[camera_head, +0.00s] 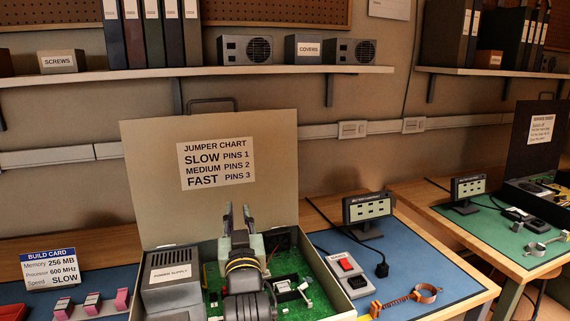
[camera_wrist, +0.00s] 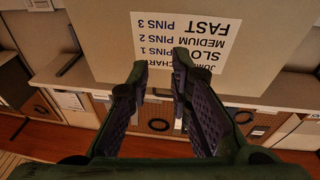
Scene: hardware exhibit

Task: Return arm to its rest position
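My gripper (camera_head: 238,219) is raised over the open computer case (camera_head: 317,268) in the head view, its fingers pointing up and away. In the wrist view my gripper (camera_wrist: 161,88) has its two fingers apart with nothing between them. Behind them, the jumper chart (camera_head: 216,163) on the upright case lid shows upside down in the wrist view (camera_wrist: 189,30). My arm hides part of the green board (camera_head: 287,265) inside the case.
A power supply box (camera_head: 171,280) sits at the case's left. A shelf (camera_head: 200,73) runs above.

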